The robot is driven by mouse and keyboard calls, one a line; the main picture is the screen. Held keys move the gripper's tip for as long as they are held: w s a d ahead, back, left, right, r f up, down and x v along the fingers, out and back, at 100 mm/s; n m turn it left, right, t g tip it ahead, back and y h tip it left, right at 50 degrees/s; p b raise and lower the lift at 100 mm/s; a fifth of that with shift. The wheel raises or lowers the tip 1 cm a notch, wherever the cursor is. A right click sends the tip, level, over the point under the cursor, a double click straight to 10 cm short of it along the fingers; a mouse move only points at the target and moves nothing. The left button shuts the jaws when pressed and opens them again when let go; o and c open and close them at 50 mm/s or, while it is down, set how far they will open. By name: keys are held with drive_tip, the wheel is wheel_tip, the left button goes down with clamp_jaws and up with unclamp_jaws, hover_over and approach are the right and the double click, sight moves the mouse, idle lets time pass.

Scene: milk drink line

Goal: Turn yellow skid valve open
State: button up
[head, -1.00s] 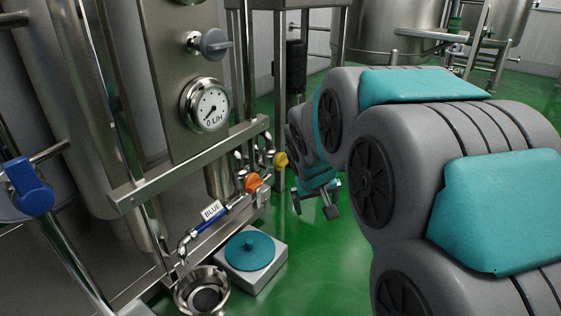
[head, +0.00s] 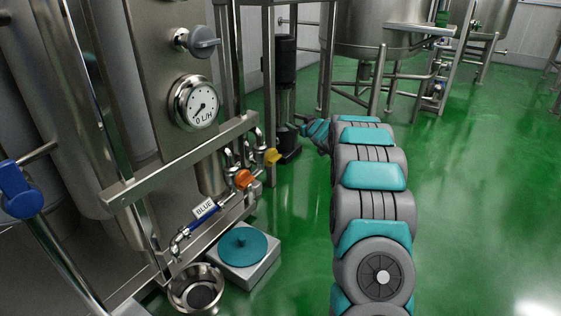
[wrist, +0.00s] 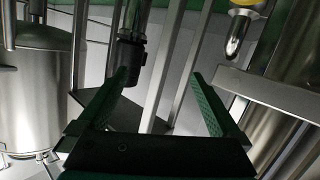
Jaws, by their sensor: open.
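The yellow skid valve (head: 272,156) has a yellow handle and sits at the right end of the pipe row on the steel skid. Its yellow part (wrist: 246,4) is cut off at the top right edge in the wrist view, above a bright steel pipe end. My gripper (wrist: 158,78) is open and empty, with its two dark green fingers spread. The yellow valve lies outside the fingers, to the right and above them. In the head view my arm reaches forward, its end behind and to the right of the valve; the fingers are hard to make out there.
An orange valve (head: 243,178) and a blue-handled valve labelled BLUE (head: 205,210) sit left of the yellow one. A steel frame post (head: 270,90) rises close behind. Green floor (head: 480,190) at right is clear.

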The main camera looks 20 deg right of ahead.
wheel_tip(320, 180, down, 7)
drive_tip(key=w+n+t+y, duration=0.1)
drive_tip(key=w+n+y, duration=0.15)
drive_tip(key=y, duration=0.25)
drive_tip(key=n+g+y, duration=0.2)
drive_tip(key=n+y, duration=0.1)
drive_tip(key=y, duration=0.3)
approach(278, 159)
drive_tip(key=shift+x, duration=4.35)
drive_tip(key=shift+s+a, duration=0.15)
drive_tip(key=c, duration=1.1)
drive_tip(key=shift+c, duration=0.2)
